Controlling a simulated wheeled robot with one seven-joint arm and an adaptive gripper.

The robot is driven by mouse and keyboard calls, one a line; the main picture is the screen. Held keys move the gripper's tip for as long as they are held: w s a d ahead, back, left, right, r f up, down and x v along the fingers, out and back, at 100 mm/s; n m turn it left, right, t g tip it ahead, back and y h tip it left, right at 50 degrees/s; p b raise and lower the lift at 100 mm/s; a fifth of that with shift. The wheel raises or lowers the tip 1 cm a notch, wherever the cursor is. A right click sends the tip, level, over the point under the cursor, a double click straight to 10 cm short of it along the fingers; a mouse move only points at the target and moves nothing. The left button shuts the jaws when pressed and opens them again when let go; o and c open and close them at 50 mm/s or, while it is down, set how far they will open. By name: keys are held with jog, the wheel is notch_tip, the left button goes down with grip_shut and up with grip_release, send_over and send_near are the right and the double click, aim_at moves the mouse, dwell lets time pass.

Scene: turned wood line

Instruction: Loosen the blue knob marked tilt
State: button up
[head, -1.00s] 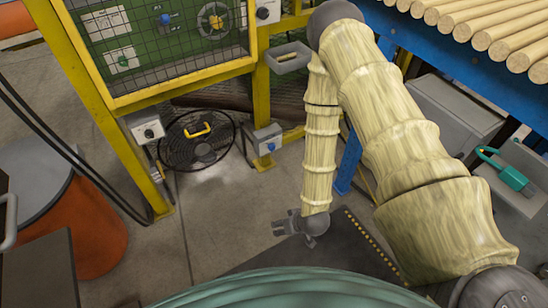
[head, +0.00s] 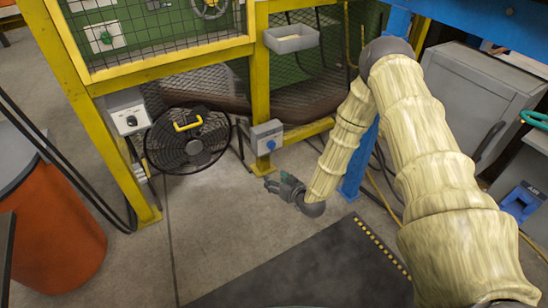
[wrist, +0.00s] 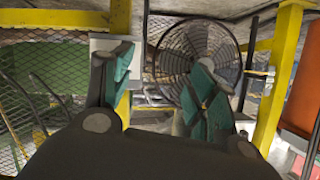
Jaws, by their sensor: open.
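A blue knob (head: 270,145) sits on the front of a small grey box (head: 262,131) on a yellow post in the head view. Its marking is too small to read. My gripper (head: 269,186) is below the box, apart from the knob, its fingers toward the post. In the wrist view my gripper (wrist: 160,70) has its two green-padded fingers spread with nothing between them. A pale grey box (wrist: 103,43) shows partly behind the left finger there; no knob can be made out on it.
A black fan (head: 188,140) with a yellow handle stands left of the post. Another grey box with a dark knob (head: 131,121) is on the left post. A grey tray (head: 291,39) hangs above. An orange bin (head: 55,225) is at left. The floor before the post is clear.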

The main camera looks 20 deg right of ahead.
aim_at(274, 147)
jog(key=w+d+f+t+b, duration=0.2)
jog(key=w+d+t+b, duration=0.2)
jog(key=w+d+b, duration=0.5)
jog(key=shift+n, duration=0.3)
jog(key=w+b, duration=0.2)
jog(key=w, duration=0.1)
jog(key=w+a+b, duration=0.1)
jog(key=w+b, duration=0.1)
jog(key=w, duration=0.2)
jog(key=w+a+b, duration=0.1)
jog(key=w+b, duration=0.1)
jog(key=w, duration=0.1)
jog(key=shift+w+a+f, duration=0.2)
jog(key=shift+a, duration=0.05)
jog(key=shift+w+a+r, duration=0.1)
jog(key=shift+w, duration=0.45)
jog(key=shift+c, duration=0.2)
jog(key=c, duration=1)
